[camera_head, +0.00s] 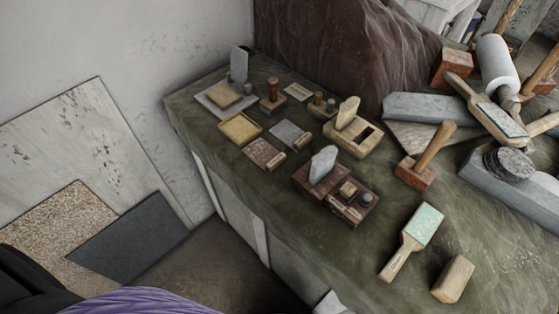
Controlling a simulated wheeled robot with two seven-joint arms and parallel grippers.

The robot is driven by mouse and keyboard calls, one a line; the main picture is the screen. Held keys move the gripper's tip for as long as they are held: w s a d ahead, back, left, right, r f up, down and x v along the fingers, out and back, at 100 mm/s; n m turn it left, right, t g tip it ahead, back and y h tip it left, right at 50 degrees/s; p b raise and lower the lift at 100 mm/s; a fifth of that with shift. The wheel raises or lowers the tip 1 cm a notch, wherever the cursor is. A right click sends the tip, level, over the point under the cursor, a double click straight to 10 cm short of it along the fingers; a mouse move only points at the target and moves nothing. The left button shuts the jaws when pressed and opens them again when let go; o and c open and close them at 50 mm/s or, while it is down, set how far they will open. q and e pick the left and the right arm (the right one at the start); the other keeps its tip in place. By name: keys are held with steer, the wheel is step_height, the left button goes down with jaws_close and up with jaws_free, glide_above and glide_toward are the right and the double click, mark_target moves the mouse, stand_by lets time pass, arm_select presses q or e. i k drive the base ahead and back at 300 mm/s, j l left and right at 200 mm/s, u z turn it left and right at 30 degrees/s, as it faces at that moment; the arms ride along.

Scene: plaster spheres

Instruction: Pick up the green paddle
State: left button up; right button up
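The green paddle (424,222) lies flat on the stone-topped bench, near its front edge at the lower right of the head view. Its pale green rectangular face points up and away, and its light wooden handle reaches down and left towards the edge. Nothing covers it or touches it. Neither of my grippers shows in this view.
A wooden block (453,279) lies just right of the paddle's handle. A dark wooden tray (316,193) stands to its left and a mallet (416,174) lies behind it. Larger tools and stone slabs crowd the back right.

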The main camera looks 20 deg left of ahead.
mark_target(418, 232)
steer(key=u, duration=0.15)
steer(key=z, duration=1.05)
